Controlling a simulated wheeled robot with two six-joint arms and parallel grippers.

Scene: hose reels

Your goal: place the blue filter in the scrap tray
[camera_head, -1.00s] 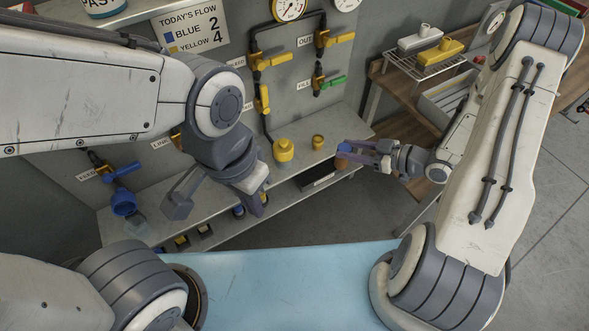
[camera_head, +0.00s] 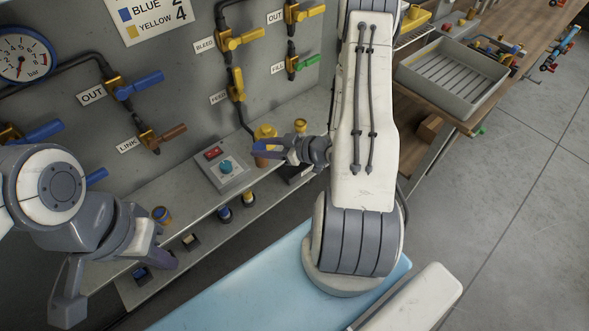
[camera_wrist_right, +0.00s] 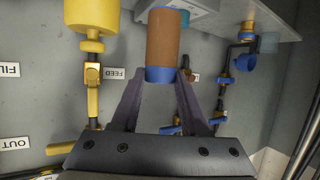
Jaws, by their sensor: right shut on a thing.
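My right gripper (camera_head: 270,148) is shut on the blue filter (camera_head: 262,160), a brown cylinder with a blue end. In the right wrist view the filter (camera_wrist_right: 165,48) stands out beyond the fingers, its blue end (camera_wrist_right: 160,74) between the fingertips. It is in front of the wall panel, near the grey shelf; I cannot tell the exact gap. A pale grey tray (camera_head: 408,78) with a ribbed floor, probably the scrap tray, sits on the wooden bench at the upper right, apart from the gripper. Its visible floor looks empty. My left gripper (camera_head: 117,277) is open and empty at the lower left.
The grey shelf (camera_head: 190,215) carries a control box (camera_head: 218,168) and a yellow fitting (camera_head: 264,132). Yellow and blue valves cover the panel behind. The wooden bench (camera_head: 432,128) holds loose valve parts beyond the tray. Open floor (camera_head: 510,190) lies at the right.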

